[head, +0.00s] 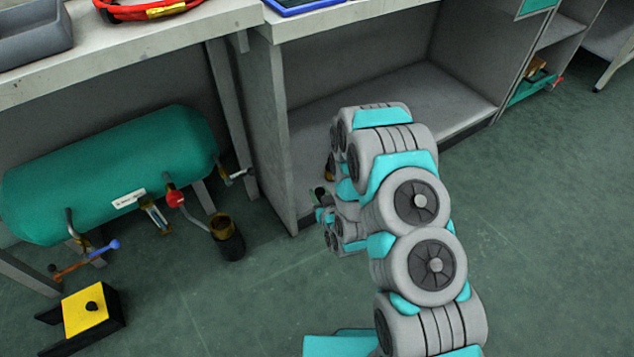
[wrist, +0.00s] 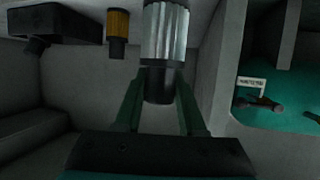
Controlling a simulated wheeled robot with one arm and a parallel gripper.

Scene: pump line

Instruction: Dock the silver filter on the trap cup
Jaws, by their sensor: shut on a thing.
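My gripper (wrist: 158,95) is shut on the silver filter (wrist: 165,35), a ribbed bright cylinder with a black end (wrist: 157,84) between the fingers. In the head view my gripper (head: 321,203) is small and partly hidden by my arm, at the front of the open cabinet. The filter cannot be made out clearly there. A black cup with a brass-coloured inside (head: 228,240), which looks like the trap cup, is below the right end of the green tank (head: 110,175). It is well to the left of my gripper, apart from it.
A brass-coloured filter with a black end (wrist: 117,27) and a dark block (wrist: 55,22) show in the wrist view. A red knob (head: 175,198) and a blue-tipped lever (head: 100,250) are under the tank. A yellow-and-black box (head: 85,310) lies on the floor. The middle floor is clear.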

